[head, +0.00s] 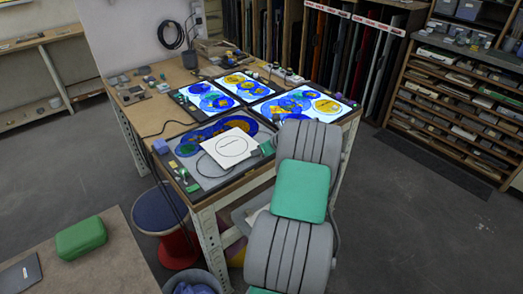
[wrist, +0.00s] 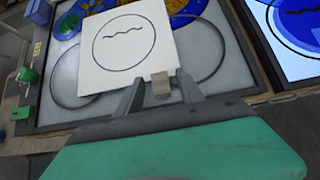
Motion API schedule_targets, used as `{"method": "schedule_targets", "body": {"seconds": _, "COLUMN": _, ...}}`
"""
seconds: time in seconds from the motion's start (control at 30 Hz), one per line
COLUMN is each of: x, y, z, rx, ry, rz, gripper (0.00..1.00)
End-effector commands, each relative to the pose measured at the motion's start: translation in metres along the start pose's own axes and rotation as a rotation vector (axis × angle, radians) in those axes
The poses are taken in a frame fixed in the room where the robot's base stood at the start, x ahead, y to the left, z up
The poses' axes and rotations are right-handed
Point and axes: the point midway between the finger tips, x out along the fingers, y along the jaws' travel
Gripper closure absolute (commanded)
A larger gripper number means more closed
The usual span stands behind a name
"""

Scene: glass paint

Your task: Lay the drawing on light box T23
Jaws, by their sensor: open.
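The drawing (head: 228,158) is a white square sheet with a black circle and a wavy line. It is over the front-left light box (head: 212,181), which looks grey and unlit; I cannot tell if it lies fully flat. In the wrist view the drawing (wrist: 150,62) covers part of the box (wrist: 60,112) and its blue and yellow glass pattern. A tan tab (wrist: 161,86) sticks out from its near edge. My gripper (wrist: 160,88) is open, its fingers on either side of the tab. In the head view my arm hides the fingers. No T23 label is readable.
Lit light boxes with blue and yellow patterns stand behind (head: 207,97) and to the right (head: 305,104). Small purple and green items sit along the table's left edge. A red-based stool (head: 178,249) and a bin (head: 195,282) stand at the table's front left.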

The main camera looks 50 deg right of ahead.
Motion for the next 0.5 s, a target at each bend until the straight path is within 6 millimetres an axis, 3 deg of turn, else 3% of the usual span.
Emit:
{"method": "schedule_targets", "body": {"seconds": 0.17, "x": -0.028, "y": -0.002, "z": 0.001, "rx": -0.001, "ry": -0.003, "rz": -0.005, "gripper": 0.55}}
{"method": "schedule_targets", "body": {"seconds": 0.5, "x": -0.108, "y": -0.001, "z": 0.0, "rx": 0.0, "ry": -0.001, "rz": -0.003, "gripper": 0.55}}
